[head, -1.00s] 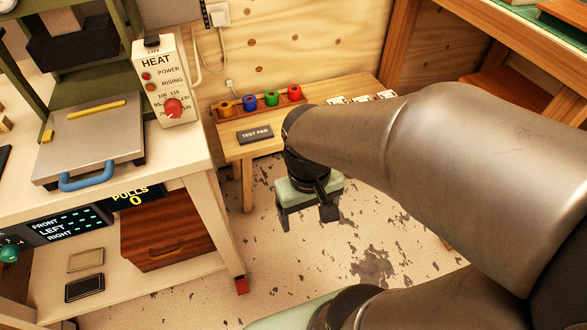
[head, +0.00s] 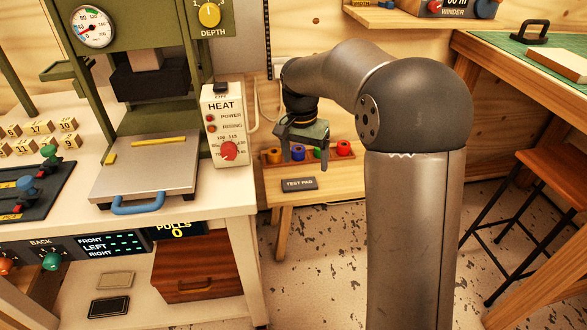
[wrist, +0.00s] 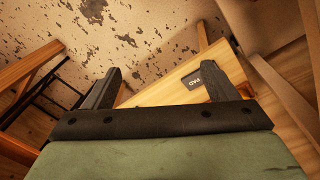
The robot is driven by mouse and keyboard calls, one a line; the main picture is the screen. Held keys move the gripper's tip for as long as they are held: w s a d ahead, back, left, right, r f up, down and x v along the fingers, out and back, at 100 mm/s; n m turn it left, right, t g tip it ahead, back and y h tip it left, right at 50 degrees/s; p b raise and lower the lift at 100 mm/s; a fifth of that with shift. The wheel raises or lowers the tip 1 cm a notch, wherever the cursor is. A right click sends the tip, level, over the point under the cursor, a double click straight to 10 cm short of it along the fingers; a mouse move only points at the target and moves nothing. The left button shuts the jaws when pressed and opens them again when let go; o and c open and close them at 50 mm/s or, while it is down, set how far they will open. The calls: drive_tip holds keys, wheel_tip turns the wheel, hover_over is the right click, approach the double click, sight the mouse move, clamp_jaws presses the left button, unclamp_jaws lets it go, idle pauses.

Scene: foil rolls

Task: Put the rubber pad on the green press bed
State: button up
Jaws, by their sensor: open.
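A flat dark pad lettered TEST PAD (head: 300,184) lies on the low wooden bench (head: 350,184); it is partly visible in the wrist view (wrist: 193,84). I cannot tell its material. A black rectangular pad-like piece (head: 109,306) lies on the lower shelf under the press. The green press (head: 84,100) has a grey metal bed plate (head: 140,178) with a blue handle; a yellow strip lies across it. My gripper (head: 304,157) is open and empty, above the bench by the pad. In the wrist view its fingers (wrist: 160,85) are apart with nothing between them.
The HEAT box (head: 226,135) stands between press and bench. Several coloured spools (head: 307,155) stand in a rack behind the pad. A beige piece (head: 115,279) lies on the lower shelf. At right are a stool (head: 560,170) and a green-topped table (head: 525,50).

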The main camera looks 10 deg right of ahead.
drive_tip(key=w+f+m, duration=0.3)
drive_tip(key=w, duration=0.4)
drive_tip(key=w+f+m, duration=0.2)
drive_tip(key=w+m, duration=0.1)
drive_tip(key=w, duration=0.5)
drive_tip(key=m+y+b, duration=0.1)
drive_tip(key=m+b, duration=0.4)
hover_over(300, 183)
drive_tip(key=f, duration=1.9)
drive_tip(key=shift+s+a, duration=0.1)
drive_tip(key=shift+s, duration=0.25)
drive_tip(key=f, duration=0.1)
drive_tip(key=f+b, duration=0.1)
drive_tip(key=f, duration=0.1)
drive_tip(key=f+b, duration=0.1)
drive_tip(key=f, duration=0.1)
drive_tip(key=shift+w+f, duration=0.15)
drive_tip(key=shift+w, duration=0.2)
drive_tip(key=c, duration=1.2)
